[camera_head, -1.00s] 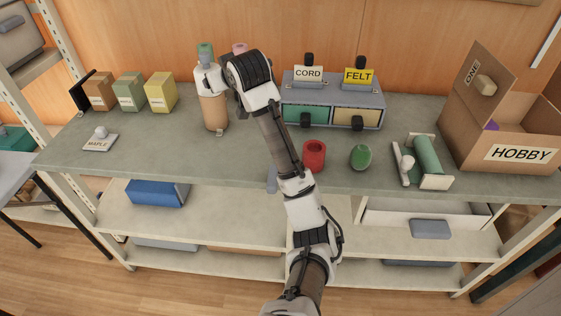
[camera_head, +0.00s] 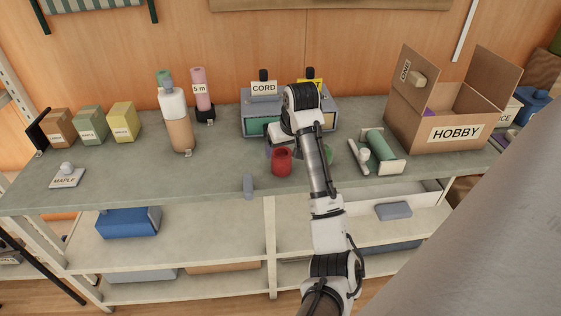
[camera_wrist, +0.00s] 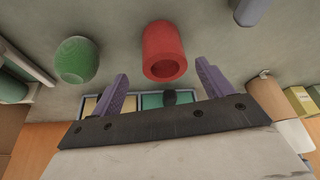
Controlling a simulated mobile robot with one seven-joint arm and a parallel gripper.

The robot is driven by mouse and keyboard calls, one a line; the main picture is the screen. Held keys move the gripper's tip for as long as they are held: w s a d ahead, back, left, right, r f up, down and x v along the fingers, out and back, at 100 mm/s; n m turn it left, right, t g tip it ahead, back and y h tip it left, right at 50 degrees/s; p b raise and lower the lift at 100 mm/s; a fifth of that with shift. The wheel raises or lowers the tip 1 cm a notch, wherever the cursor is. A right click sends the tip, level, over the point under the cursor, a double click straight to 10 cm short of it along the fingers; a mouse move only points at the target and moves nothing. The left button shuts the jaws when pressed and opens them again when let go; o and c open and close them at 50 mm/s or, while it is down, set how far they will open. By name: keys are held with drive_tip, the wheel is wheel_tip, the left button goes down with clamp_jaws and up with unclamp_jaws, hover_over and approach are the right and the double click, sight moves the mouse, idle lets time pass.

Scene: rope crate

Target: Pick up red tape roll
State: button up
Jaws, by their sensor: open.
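The red tape roll (camera_head: 281,162) stands on the grey-green bench top, near the middle of the front part. It also shows in the wrist view (camera_wrist: 164,52), with its open hollow end toward my fingers. My gripper (camera_wrist: 160,85) is open, with its two purple fingers spread apart and nothing between them. The roll lies just beyond the fingertips, roughly centred between them, apart from both. In the head view my arm's wrist hides most of the gripper, behind and above the roll.
A green roll (camera_wrist: 77,60) stands close beside the red one. A drawer unit (camera_head: 258,124) is behind. A green roller holder (camera_head: 380,150) and the HOBBY box (camera_head: 455,134) are to the right. A grey block (camera_head: 248,186) lies at the front edge. Bench left of the red roll is clear.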

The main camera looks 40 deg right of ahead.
sight(282, 154)
drive_tip(key=shift+a+p+x, duration=0.1)
drive_tip(key=shift+p+x, duration=0.4)
drive_tip(key=shift+x, duration=1.2)
drive_tip(key=shift+a+p+x, duration=0.15)
drive_tip(key=shift+p+x, duration=0.3)
drive_tip(key=shift+x, duration=1.25)
drive_tip(key=shift+w, duration=0.1)
drive_tip(key=c, duration=1.3)
drive_tip(key=shift+r, duration=0.15)
